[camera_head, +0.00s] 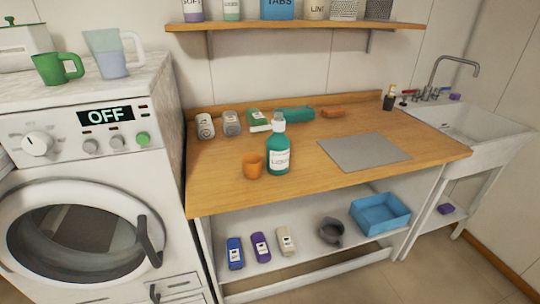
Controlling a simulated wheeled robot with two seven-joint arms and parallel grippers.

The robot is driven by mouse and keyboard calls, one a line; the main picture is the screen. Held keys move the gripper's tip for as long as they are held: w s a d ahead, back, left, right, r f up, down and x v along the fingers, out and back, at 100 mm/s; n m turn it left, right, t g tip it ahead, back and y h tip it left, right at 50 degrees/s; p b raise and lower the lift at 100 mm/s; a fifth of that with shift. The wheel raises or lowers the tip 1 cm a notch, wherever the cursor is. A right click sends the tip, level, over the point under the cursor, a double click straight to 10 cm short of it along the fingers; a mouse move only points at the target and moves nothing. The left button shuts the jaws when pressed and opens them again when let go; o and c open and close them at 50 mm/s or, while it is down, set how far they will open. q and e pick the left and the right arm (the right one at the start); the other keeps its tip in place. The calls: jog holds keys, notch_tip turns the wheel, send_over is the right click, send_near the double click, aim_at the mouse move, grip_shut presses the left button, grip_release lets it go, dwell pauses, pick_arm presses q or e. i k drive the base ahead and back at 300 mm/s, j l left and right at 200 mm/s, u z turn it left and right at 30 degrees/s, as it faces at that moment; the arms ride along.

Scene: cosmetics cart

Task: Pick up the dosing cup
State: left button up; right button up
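A small orange cup (252,166), which looks like the dosing cup, stands upright on the wooden worktop (225,185) near its front edge. Neither of my grippers shows in the head view.
A grey mat (364,152) lies right of the bottle. Several small containers line the back of the worktop. The washing machine (85,165) is at left, with a green jug (54,68) and a clear jug (108,52) on top. A sink (470,122) is at right.

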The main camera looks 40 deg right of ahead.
aim_at(252, 163)
jog(key=z, duration=1.05)
jog(key=u, duration=0.2)
